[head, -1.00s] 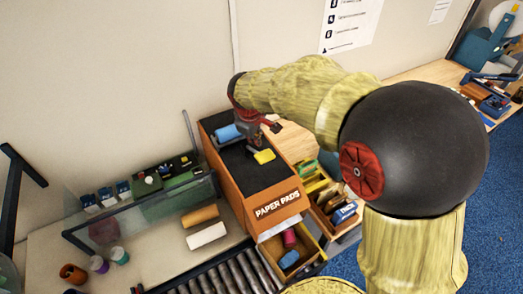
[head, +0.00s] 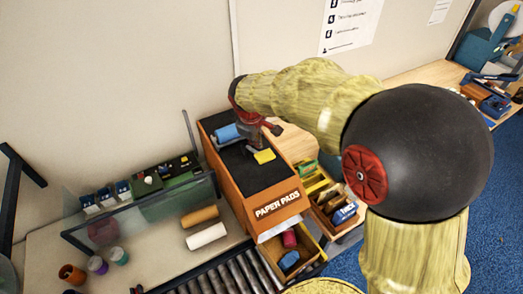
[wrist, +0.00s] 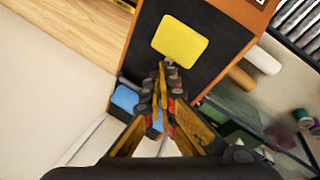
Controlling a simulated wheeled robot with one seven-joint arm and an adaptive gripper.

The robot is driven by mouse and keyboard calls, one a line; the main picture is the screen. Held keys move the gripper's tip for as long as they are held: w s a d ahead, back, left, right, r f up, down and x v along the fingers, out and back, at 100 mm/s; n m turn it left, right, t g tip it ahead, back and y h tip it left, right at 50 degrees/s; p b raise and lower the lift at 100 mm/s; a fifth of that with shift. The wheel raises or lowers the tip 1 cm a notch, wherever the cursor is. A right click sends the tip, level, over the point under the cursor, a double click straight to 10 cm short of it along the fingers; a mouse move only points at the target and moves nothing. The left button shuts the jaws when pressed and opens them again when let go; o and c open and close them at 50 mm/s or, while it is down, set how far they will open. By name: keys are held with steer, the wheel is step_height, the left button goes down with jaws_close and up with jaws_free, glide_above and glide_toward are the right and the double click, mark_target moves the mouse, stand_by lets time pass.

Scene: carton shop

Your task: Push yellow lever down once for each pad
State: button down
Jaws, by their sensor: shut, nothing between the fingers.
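The orange paper pads dispenser (head: 272,208) has a black top and stands on the bench. Its yellow lever (head: 264,156) is a flat rounded plate on the top, and it also shows in the wrist view (wrist: 181,41). My gripper (head: 252,150) is over the dispenser top, just behind the lever in the head view. In the wrist view my gripper (wrist: 162,70) is shut and empty, its fingertips at the near edge of the lever. I cannot tell whether they touch it. An open tray (head: 268,262) at the dispenser's front holds a dark red item (head: 289,238) and a blue item (head: 289,260).
A blue part (head: 226,133) sits on the dispenser top beside my gripper. A roller conveyor (head: 230,272) runs in front. Bins with several coloured items (head: 335,205) stand to the right. A clear guard (head: 140,212) and two rolls (head: 203,226) are to the left.

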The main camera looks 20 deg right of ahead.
mark_target(260, 153)
steer(key=shift+s+d+f+b, duration=0.1)
steer(key=shift+s+f+b, duration=0.3)
steer(key=shift+f+b, duration=0.25)
steer(key=shift+s+d+f+b, duration=0.1)
steer(key=shift+s+f+b, duration=0.3)
steer(key=shift+f, duration=0.45)
steer(key=shift+s+d+f+b, duration=0.1)
steer(key=shift+s+f+b, duration=0.3)
steer(key=shift+f+b, duration=0.25)
stand_by(2.6)
steer(key=shift+a, duration=0.1)
stand_by(0.4)
steer(key=shift+w+a+r+p, duration=0.1)
steer(key=shift+w+r+p, duration=0.35)
steer(key=shift+r+p, duration=0.35)
steer(key=shift+w+a+r+p, duration=0.1)
steer(key=shift+w+r+p, duration=0.45)
steer(key=shift+r, duration=0.35)
steer(key=shift+w+a+r+p, duration=0.1)
steer(key=shift+w+r+p, duration=0.25)
steer(key=shift+r+p, duration=0.45)
steer(key=shift+r, duration=0.15)
